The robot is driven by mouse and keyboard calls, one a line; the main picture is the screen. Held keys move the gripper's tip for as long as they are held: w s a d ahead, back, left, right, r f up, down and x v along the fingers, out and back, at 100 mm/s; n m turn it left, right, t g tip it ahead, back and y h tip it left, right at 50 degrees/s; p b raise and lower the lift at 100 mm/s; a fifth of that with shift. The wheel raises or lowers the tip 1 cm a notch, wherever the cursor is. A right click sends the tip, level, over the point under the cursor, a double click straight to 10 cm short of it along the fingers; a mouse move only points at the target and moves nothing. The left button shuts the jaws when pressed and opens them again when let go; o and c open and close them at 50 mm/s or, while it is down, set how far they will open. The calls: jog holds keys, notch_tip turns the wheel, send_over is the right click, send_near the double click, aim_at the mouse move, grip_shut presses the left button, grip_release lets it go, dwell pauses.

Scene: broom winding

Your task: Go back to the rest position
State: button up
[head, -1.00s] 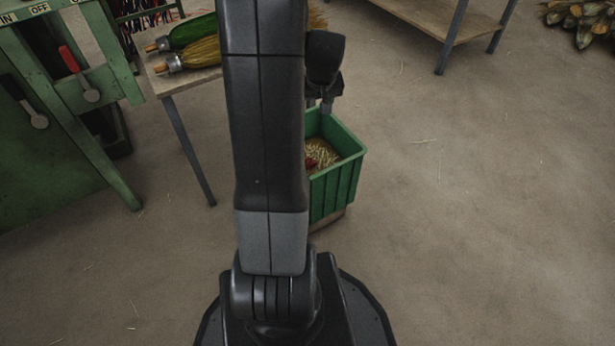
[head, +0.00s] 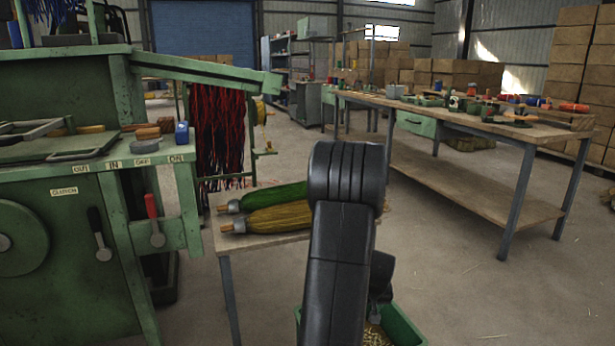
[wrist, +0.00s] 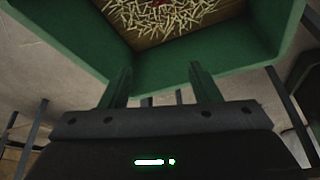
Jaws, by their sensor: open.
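My gripper (wrist: 160,82) is open in the wrist view, with its two fingers apart and nothing between them. It points at the green bin (wrist: 255,40), which holds many pale short bits (wrist: 165,18) and a touch of red. In the head view my arm rises in the middle and hides the gripper's fingers. The green bin (head: 402,325) shows at the bottom edge, partly behind my arm.
A green machine (head: 70,260) with levers stands at left. Beside it a small table (head: 275,240) bears a green and a tan broom head, close to my arm. A long workbench (head: 480,130) stands at right. The floor (head: 480,290) at right is clear.

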jog(key=shift+r+p, duration=0.7)
jog(key=shift+r, duration=1.15)
jog(key=shift+f, duration=0.1)
